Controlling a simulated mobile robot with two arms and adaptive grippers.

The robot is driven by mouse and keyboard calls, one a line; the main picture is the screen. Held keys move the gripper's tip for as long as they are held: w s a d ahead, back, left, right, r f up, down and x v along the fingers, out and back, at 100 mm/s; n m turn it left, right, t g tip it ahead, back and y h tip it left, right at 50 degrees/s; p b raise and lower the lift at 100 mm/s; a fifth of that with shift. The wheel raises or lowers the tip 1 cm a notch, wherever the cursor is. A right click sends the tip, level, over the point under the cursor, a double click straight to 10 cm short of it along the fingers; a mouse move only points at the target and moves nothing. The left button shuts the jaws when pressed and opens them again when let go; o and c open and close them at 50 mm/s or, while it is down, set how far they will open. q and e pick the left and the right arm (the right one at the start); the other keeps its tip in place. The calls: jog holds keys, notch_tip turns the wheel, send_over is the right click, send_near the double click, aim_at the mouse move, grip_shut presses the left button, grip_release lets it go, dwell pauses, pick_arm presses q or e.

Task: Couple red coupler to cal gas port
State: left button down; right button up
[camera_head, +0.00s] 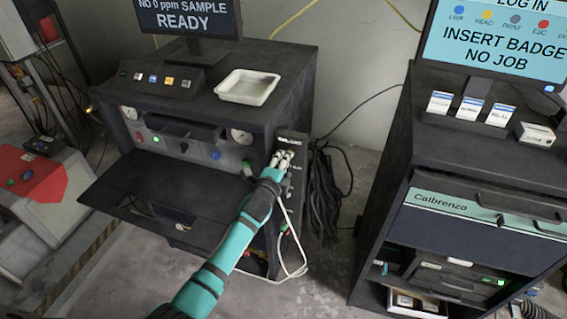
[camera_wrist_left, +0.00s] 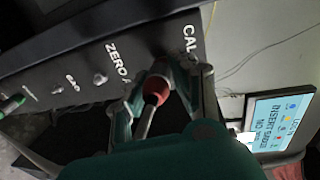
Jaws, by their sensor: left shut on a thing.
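The red coupler (camera_wrist_left: 156,88) shows in the left wrist view, with a grey hose running back from it. My left gripper (camera_wrist_left: 163,92) is shut on it; in the head view the gripper (camera_head: 283,158) is at the port panel on the side of the dark cabinet. The coupler's front end is close to the panel (camera_wrist_left: 75,57), below the CAL label (camera_wrist_left: 189,40). The cal gas port is hidden behind the coupler and a finger, so I cannot tell whether they touch. My right gripper is not in view.
A green coupler (camera_wrist_left: 12,104) is at the panel's far end. A pale hose (camera_head: 292,240) hangs below my gripper. Black cables (camera_head: 325,185) hang right of it.

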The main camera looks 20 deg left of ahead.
pick_arm(q)
jog(key=shift+w+r, duration=0.25)
jog(key=shift+w, duration=0.15)
jog(key=c, duration=1.3)
grip_release()
jog(key=shift+o, duration=1.4)
jog(key=shift+s, duration=0.15)
jog(key=shift+f, duration=0.1)
jog(key=shift+s, duration=0.1)
jog(key=shift+s+f, duration=0.1)
jog(key=shift+s, duration=0.2)
jog(key=s+r, duration=0.2)
jog(key=s, duration=0.9)
jog(key=shift+a, duration=0.2)
